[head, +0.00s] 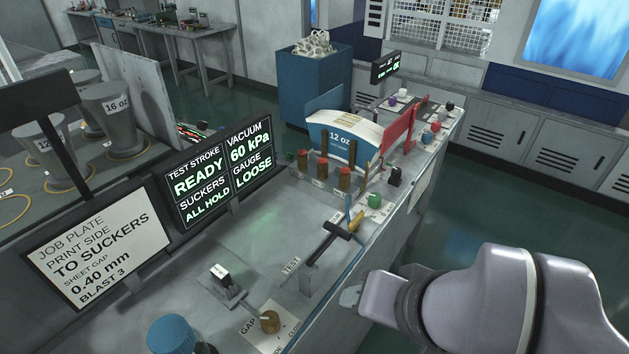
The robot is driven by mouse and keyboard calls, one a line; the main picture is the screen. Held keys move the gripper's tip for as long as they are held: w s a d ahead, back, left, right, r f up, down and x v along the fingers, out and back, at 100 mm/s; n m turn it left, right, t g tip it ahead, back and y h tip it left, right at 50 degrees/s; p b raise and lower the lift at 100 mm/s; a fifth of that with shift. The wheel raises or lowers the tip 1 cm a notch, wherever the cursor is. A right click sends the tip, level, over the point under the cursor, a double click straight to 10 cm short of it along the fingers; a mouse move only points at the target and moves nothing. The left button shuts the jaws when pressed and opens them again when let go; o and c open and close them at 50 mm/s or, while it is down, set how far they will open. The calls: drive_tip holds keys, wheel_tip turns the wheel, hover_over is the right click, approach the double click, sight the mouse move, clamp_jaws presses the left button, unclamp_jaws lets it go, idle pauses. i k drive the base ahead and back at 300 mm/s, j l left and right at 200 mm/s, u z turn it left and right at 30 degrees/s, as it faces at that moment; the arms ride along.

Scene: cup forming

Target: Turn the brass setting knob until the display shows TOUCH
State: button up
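The brass setting knob (270,321) stands on a pale plate marked GAP, near the front of the grey bench at bottom centre. The display (220,170) behind it reads TEST STROKE READY, VACUUM 60 kPa, SUCKERS ALL HOLD and GAUGE LOOSE. My gripper (352,297) points left from the lower right, beyond the bench's right edge in the picture. It is apart from the knob and to its right. Its fingers are small and partly hidden by my arm, so I cannot tell whether they are open or shut.
A job plate (98,245) reads SHEET GAP 0.40 mm.

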sight(270, 322)
drive_tip(key=u, duration=1.05)
